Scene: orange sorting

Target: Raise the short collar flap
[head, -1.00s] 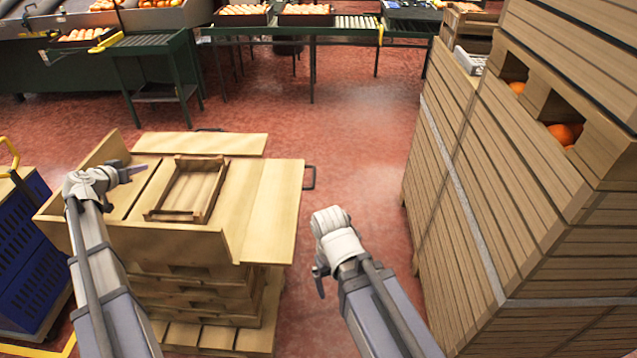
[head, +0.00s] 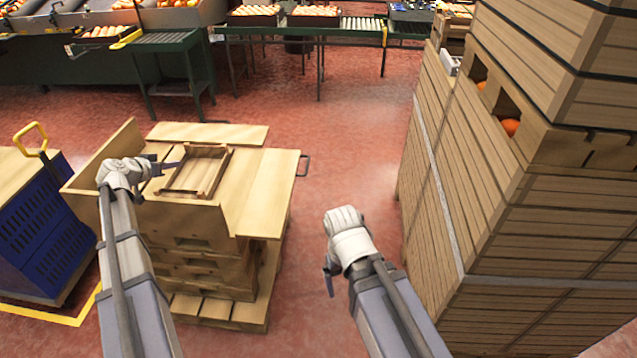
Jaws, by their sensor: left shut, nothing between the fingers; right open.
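The wooden collar sits on a stack of pallets at centre left. Its left board (head: 98,158) and near board (head: 180,222) stand upright. A small open wooden tray (head: 213,158) lies inside the collar. My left gripper (head: 172,164) is shut and empty, above the collar and overlapping the tray's left side in view. My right gripper (head: 328,284) is open and empty, pointing down, right of the collar.
A tall stack of wooden crates (head: 455,190) with oranges (head: 510,127) stands close at the right. A blue crate (head: 35,230) with a yellow handle (head: 30,140) stands at the left. Green conveyor tables (head: 170,60) line the back. Red floor between collar and crates is clear.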

